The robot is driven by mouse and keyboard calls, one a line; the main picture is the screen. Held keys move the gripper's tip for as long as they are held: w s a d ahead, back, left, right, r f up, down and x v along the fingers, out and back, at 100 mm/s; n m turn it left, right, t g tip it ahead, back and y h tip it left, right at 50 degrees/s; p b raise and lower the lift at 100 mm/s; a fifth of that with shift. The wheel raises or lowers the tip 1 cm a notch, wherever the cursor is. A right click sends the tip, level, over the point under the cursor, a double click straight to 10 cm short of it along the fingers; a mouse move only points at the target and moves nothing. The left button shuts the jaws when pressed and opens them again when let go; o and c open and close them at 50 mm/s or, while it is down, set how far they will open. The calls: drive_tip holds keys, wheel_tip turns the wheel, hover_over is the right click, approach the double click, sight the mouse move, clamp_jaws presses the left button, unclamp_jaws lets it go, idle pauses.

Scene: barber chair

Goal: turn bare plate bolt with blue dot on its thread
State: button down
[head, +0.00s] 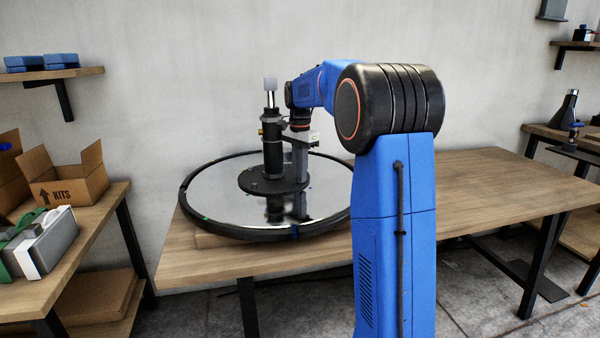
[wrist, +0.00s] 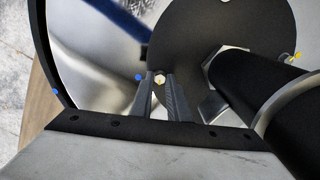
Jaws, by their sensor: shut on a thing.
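The round black plate (head: 250,183) lies on the mirrored underside of an upturned disc and fills the upper middle of the wrist view (wrist: 190,40). A small pale bolt (wrist: 160,79) sits near the plate's edge, between my fingertips. A blue dot (wrist: 138,77) shows just outside the left finger, beside this bolt. My gripper (wrist: 160,82) points down at the plate and is shut on the bolt. The bolt's lower part is hidden. Another bolt (wrist: 290,62) with a yellow dot (wrist: 298,55) is at the plate's right edge, and one more (wrist: 225,1) is at the top.
A black column (head: 272,150) with a bright rod on top rises from the plate, close beside my gripper. The disc's black rim (head: 195,225) rests on the wooden table (head: 460,190), whose right side is clear. A shelf with an open KITS box (head: 70,185) stands left.

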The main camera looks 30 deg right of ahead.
drive_tip(key=m, duration=0.5)
drive_tip(key=shift+r+m, duration=0.1)
drive_tip(key=shift+m, duration=0.2)
drive_tip(key=m, duration=0.4)
drive_tip(key=shift+m, duration=0.3)
drive_tip(key=c, duration=1.7)
unclamp_jaws()
wheel_tip(320, 180, up, 17)
drive_tip(key=shift+r, duration=0.15)
